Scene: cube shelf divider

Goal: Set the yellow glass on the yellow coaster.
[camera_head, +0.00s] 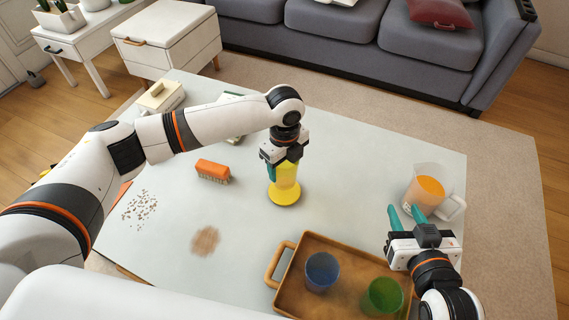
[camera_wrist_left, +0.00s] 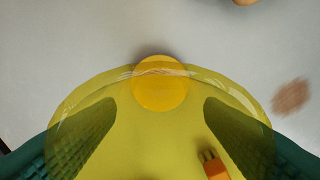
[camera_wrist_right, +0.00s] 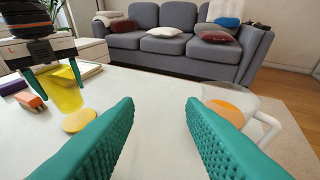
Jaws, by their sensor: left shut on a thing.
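The yellow glass (camera_head: 286,175) is upright in my left gripper (camera_head: 284,168), whose fingers are shut on its sides. The yellow coaster (camera_head: 284,194) lies on the table at the glass's lower end. In the right wrist view the glass (camera_wrist_right: 64,92) is just above and behind the coaster (camera_wrist_right: 79,121); I cannot tell whether they touch. In the left wrist view the coaster (camera_wrist_left: 160,84) shows through the yellow glass (camera_wrist_left: 160,130), off its centre. My right gripper (camera_head: 405,217) is open and empty over the table's right side.
A jug of orange drink (camera_head: 428,188) stands just beyond my right gripper. A brown tray (camera_head: 296,275) with a blue glass (camera_head: 321,272) and a green glass (camera_head: 383,296) is at the front. An orange brush (camera_head: 212,170), crumbs (camera_head: 139,207) and a brown stain (camera_head: 205,241) are left.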

